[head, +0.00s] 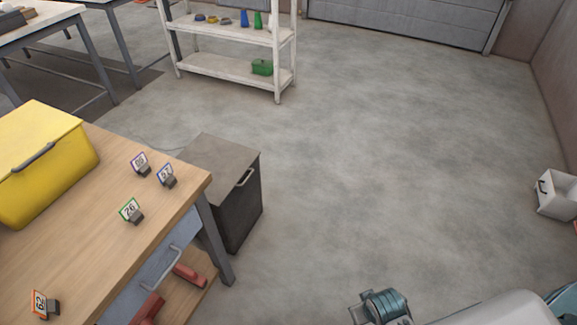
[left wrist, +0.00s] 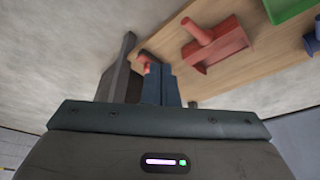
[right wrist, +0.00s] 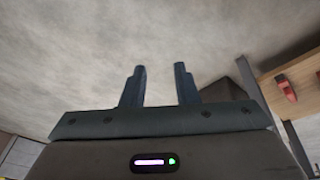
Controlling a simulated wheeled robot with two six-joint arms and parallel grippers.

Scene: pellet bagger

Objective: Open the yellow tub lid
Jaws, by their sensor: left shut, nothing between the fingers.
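The yellow tub (head: 55,180) stands on the wooden workbench at the left of the head view, cut off by the picture edge. Its yellow lid (head: 40,130) lies flat on top and looks closed. A dark grey handle (head: 33,157) shows on the tub's near side. My left gripper (left wrist: 158,68) is shut and empty in the left wrist view, with a wooden shelf and red scoops beyond it. My right gripper (right wrist: 160,68) is open and empty above bare floor in the right wrist view. Neither gripper is seen near the tub.
Small numbered cards (head: 131,210) stand on the workbench (head: 110,245). A dark grey bin (head: 225,190) stands beside its right end. Red scoops (left wrist: 212,50) lie on its lower shelf. A white rack (head: 230,68) stands at the back. The middle floor is clear.

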